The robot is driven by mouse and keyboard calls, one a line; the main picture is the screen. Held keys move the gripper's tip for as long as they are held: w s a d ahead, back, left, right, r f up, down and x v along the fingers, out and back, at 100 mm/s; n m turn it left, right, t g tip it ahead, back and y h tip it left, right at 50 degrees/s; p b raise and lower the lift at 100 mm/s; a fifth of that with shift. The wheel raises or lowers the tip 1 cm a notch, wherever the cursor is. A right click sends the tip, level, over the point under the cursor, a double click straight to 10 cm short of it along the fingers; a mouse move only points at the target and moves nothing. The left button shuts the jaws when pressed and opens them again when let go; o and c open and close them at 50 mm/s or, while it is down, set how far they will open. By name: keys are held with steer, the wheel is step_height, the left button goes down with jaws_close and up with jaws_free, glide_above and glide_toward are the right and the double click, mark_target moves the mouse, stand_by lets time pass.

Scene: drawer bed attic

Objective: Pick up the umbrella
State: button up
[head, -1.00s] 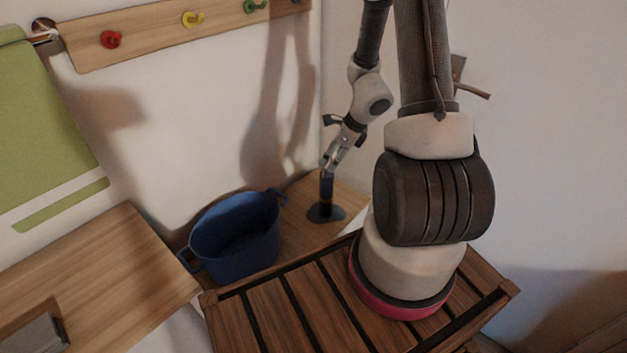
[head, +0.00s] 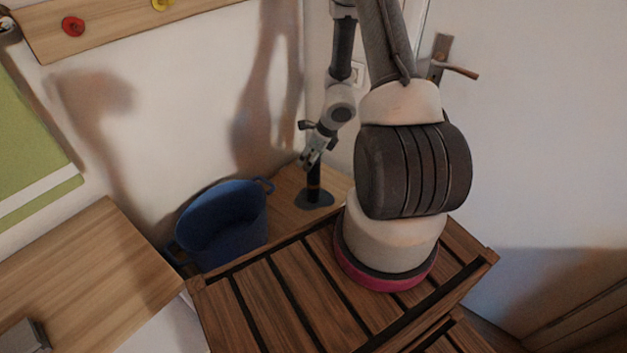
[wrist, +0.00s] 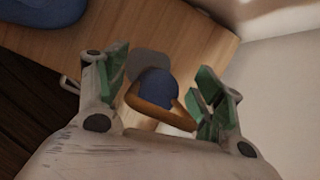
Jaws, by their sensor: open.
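The umbrella (head: 314,187) stands upright, a dark narrow shape with an orange band, on a dark round base. In the wrist view I see it from above: a blue rounded body (wrist: 157,88) and a brown curved handle (wrist: 160,112), with a grey base beneath. My gripper (head: 307,161) is at the umbrella's top. In the wrist view, my gripper's green-padded fingers (wrist: 161,88) are spread apart, one on each side of the handle and body. I cannot tell whether either finger touches it. Part of the handle is hidden in the head view.
A blue tub (head: 222,225) stands left of the umbrella on the wooden surface (head: 284,205). A slatted wooden top (head: 300,300) lies in front. White walls close off the back, and a door with a handle (head: 459,70) is at right.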

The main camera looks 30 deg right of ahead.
jaws_close()
steer(key=shift+r, duration=0.1)
